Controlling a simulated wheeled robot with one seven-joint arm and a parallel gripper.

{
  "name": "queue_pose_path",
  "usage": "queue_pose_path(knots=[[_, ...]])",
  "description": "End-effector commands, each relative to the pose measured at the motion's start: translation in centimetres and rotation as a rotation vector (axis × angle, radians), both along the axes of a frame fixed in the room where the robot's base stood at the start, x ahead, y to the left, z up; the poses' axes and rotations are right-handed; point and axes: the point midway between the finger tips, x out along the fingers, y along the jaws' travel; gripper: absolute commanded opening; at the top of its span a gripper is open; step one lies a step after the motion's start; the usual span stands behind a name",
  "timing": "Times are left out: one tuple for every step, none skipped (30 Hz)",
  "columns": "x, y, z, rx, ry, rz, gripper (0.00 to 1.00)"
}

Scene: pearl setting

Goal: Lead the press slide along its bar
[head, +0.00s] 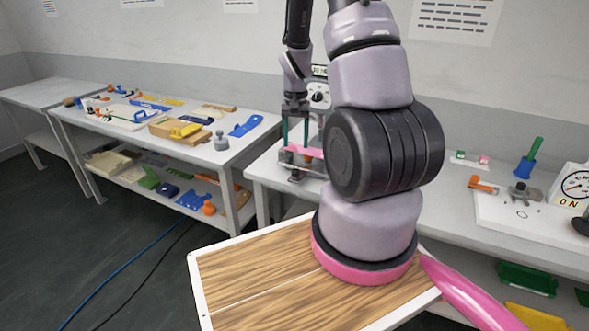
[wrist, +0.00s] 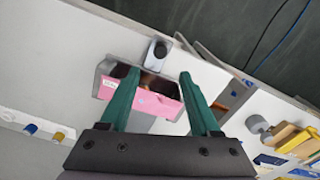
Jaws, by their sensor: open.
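A pink block (head: 306,152), which looks like the press slide, sits on a grey fixture (head: 295,175) on the bench in the head view. My gripper (head: 295,143) points down above it with its green fingers apart. In the wrist view the pink block (wrist: 165,105) lies below and between the open fingers of my gripper (wrist: 159,77), with a dark knob (wrist: 158,50) just beyond. I cannot tell whether the fingers touch the block. The bar is not clearly seen, and my arm hides part of the fixture's right side in the head view.
A white gauge box (head: 318,94) stands behind the fixture. The left table (head: 100,131) carries several coloured tools and blocks. Open floor lies at left.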

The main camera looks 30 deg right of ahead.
Motion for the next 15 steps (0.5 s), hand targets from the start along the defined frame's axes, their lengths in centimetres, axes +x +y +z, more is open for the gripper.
queue_pose_path(knots=[[-0.1,0.0,-0.6,0.001,0.004,0.0,0.63],[-0.1,0.0,-1.0,0.001,0.003,0.0,0.63],[-0.1,0.1,-1.6,0.001,0.004,0.0,0.63],[-0.1,0.1,-2.2,0.002,0.005,0.0,0.63],[-0.1,0.1,-2.7,0.002,0.005,0.0,0.63],[-0.1,0.1,-3.5,0.001,0.005,0.001,0.63],[-0.1,0.0,-4.1,0.001,0.005,0.001,0.63],[-0.1,0.0,-4.7,0.001,0.005,0.001,0.63],[-0.2,0.1,-5.5,0.002,0.005,0.0,0.63],[-0.1,0.0,-6.0,0.002,0.005,0.0,0.63],[-0.2,0.1,-6.6,0.002,0.005,-0.001,0.63],[-0.1,0.1,-7.3,0.001,0.004,0.0,0.63],[-0.2,0.1,-7.8,0.002,0.005,0.0,0.63],[-0.1,0.1,-8.2,0.001,0.004,0.001,0.63],[-0.1,0.1,-8.7,0.002,0.002,0.002,0.63]])
